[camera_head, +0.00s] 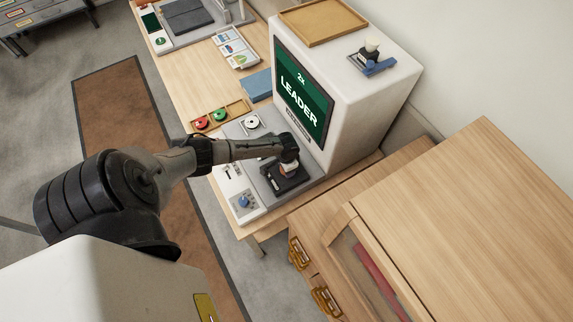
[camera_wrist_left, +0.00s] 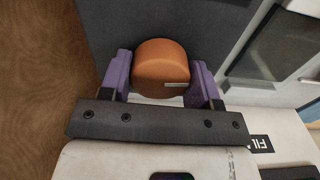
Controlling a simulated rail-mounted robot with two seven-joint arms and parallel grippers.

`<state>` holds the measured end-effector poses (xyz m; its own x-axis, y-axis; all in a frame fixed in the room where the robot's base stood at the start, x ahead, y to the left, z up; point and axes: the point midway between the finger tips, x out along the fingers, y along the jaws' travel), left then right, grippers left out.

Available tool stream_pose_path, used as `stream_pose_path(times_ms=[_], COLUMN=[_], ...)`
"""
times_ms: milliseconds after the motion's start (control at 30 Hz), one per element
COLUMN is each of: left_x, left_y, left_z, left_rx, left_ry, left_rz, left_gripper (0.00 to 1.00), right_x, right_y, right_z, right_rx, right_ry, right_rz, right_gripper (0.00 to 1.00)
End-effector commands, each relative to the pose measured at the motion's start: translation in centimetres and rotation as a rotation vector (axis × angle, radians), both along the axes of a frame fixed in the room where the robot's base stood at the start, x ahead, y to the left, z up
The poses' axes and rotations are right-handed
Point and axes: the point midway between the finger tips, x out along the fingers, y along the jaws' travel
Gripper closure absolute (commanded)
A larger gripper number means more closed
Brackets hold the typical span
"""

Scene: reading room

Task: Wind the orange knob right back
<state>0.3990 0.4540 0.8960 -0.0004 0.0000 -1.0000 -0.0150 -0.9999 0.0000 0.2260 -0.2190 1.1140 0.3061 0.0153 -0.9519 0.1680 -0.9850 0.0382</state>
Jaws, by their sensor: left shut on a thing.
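The orange knob (camera_wrist_left: 162,66) is in the left wrist view, round, with a pale line marked on its face near the lower right. My left gripper (camera_wrist_left: 161,84) has its two purple fingers on either side of the knob, shut on it. In the head view my left gripper (camera_head: 288,172) is over the dark grey plate at the right end of the machine's desk, and it hides most of the knob. The screen (camera_head: 303,95) behind it reads "2x LEADER". My right gripper is in neither view.
A blue knob (camera_head: 243,201) sits on the front panel near the desk's edge. A wooden tray (camera_head: 220,116) holds a red and a green reel to the left of the arm. A wooden cabinet (camera_head: 470,215) stands close on the right.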

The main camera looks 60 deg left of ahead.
Motion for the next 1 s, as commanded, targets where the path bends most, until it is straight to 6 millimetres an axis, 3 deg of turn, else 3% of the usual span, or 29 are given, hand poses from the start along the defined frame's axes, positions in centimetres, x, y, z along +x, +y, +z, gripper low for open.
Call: stream_pose_path(times_ms=[733, 767, 1000], left_x=[0.04, 0.04, 0.03], left_y=[-0.02, -0.01, -0.01], left_z=[0.00, 0.00, 0.00], left_rx=[-0.001, -0.001, 0.000], left_ry=[-0.001, -0.001, -0.001], left_rz=[0.079, 0.079, 0.078], left_gripper=[0.67, 0.43, 0.20], right_x=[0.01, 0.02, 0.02], right_y=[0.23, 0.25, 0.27], right_z=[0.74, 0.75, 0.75], right_rx=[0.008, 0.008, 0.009], right_ry=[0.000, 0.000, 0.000], right_rz=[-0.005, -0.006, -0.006], right_gripper=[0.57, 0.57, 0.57])
